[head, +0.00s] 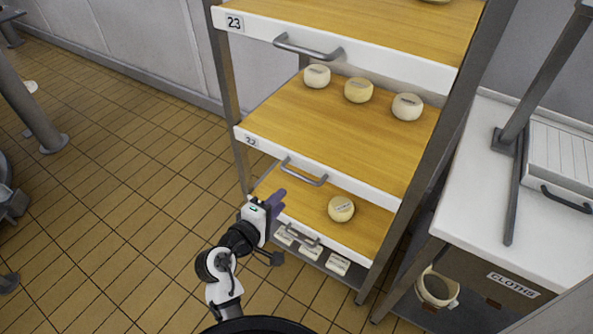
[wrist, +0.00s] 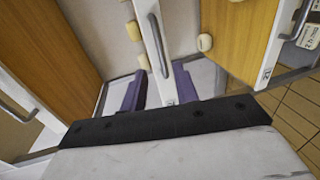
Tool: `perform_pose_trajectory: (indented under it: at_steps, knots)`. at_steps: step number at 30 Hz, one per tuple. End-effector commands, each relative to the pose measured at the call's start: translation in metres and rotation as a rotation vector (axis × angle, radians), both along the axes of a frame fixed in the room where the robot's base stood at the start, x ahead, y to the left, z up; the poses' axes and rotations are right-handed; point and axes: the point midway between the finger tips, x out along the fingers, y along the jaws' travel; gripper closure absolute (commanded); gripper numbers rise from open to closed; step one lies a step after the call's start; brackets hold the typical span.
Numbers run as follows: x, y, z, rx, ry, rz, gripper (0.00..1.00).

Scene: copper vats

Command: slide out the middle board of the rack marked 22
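The rack's middle board (head: 340,128) is wooden with a white front edge, a tag reading 22 (head: 251,142) and a grey bar handle (head: 303,172). Several round cheeses stand along its back. My gripper (head: 274,200) has purple fingers and is in front of the rack, below and left of that handle. In the wrist view my gripper (wrist: 158,88) is open and empty, its fingers apart. The middle board's handle (wrist: 158,45) shows beyond the gap between them. I see no contact with the handle; the exact distance is unclear.
An upper board (head: 360,25) tagged 23 hangs above. A lower board (head: 370,222) holds one cheese (head: 341,209), with its handle (head: 298,236) close to my gripper. A white counter (head: 480,200) and a bucket (head: 437,288) stand right.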

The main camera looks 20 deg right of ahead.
Motion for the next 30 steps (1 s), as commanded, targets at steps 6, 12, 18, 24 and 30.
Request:
perform_pose_trajectory:
  at_steps: [6,12,18,24,30]
  knots:
    - [0.027,-0.036,-0.006,0.002,-0.002,-0.003,0.70]
    - [0.052,-0.067,-0.015,0.001,-0.002,0.000,0.70]
    - [0.069,-0.088,-0.021,0.001,-0.003,0.002,0.70]
    - [0.074,-0.094,-0.024,0.003,-0.004,0.004,0.70]
    - [0.075,-0.094,-0.025,0.003,-0.004,0.005,0.70]
